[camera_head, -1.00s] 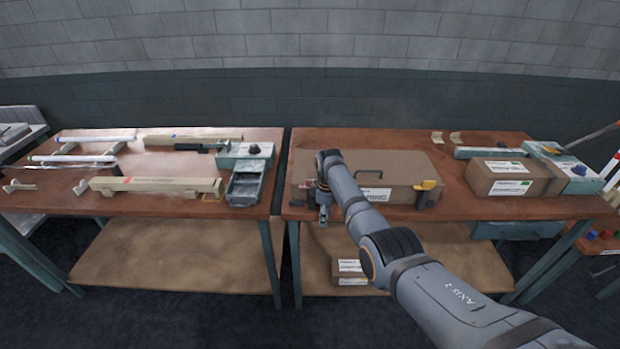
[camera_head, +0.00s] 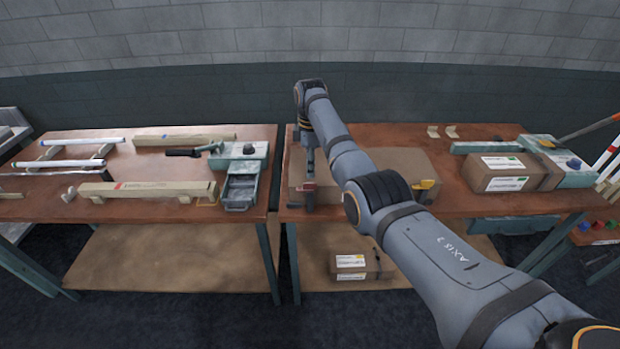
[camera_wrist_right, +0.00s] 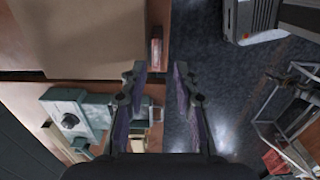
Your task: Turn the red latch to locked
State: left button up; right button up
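The red latch (camera_head: 308,187) is at the front left of the flat brown case (camera_head: 398,165) on the right-hand table. In the right wrist view the latch (camera_wrist_right: 156,52) shows as a short red piece beside the case (camera_wrist_right: 80,38), just beyond my fingertips. My right gripper (camera_head: 308,160) points down over the latch and partly hides it. In the wrist view my right gripper (camera_wrist_right: 160,72) is open, with nothing between its fingers. Contact with the latch cannot be told. My left gripper is not in view.
A yellow latch (camera_head: 424,185) is at the case's front right, partly behind my arm. A brown box (camera_head: 505,173) stands right of the case. The left table (camera_head: 150,208) holds tubes and a green device (camera_head: 241,153). A gap separates the tables.

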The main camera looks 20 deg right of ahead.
aim_at(310, 183)
jog(key=f, duration=0.4)
jog(key=shift+w, duration=0.35)
notch_tip(310, 183, down, 3)
jog(key=shift+s+r, duration=0.1)
jog(key=shift+r, duration=0.05)
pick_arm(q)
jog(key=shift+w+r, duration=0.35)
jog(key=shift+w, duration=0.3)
pick_arm(e)
grip_shut()
